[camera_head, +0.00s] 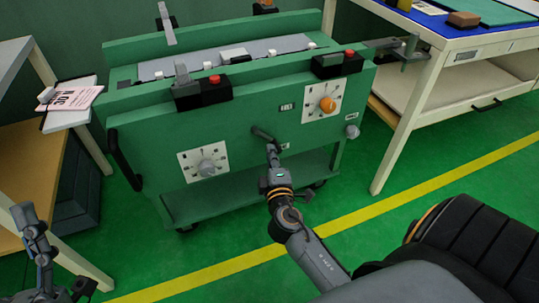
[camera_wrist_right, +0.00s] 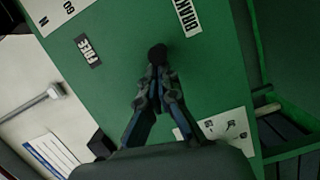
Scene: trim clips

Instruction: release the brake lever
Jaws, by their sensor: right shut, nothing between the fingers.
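The green cart (camera_head: 235,130) has a short dark brake lever (camera_head: 262,133) on its front panel, between two dials. In the right wrist view a dark rounded knob, seemingly the lever's end (camera_wrist_right: 157,53), shows just beyond my fingertips. My right gripper (camera_head: 272,149) is shut and empty at the lever; I cannot tell whether it touches it. It also shows in the wrist view (camera_wrist_right: 157,76). The BRAKE label (camera_wrist_right: 187,15) and the FREE label (camera_wrist_right: 88,50) lie on different sides of the knob. My left gripper (camera_head: 23,216) is at the lower left, away from the cart; its opening is unclear.
A grey dial (camera_head: 207,168) and an orange-knobbed dial (camera_head: 327,104) flank the lever. A black handle (camera_head: 124,160) is on the cart's left end. A workbench (camera_head: 440,65) stands at the right, a shelf table (camera_head: 40,150) at the left. The floor in front is clear.

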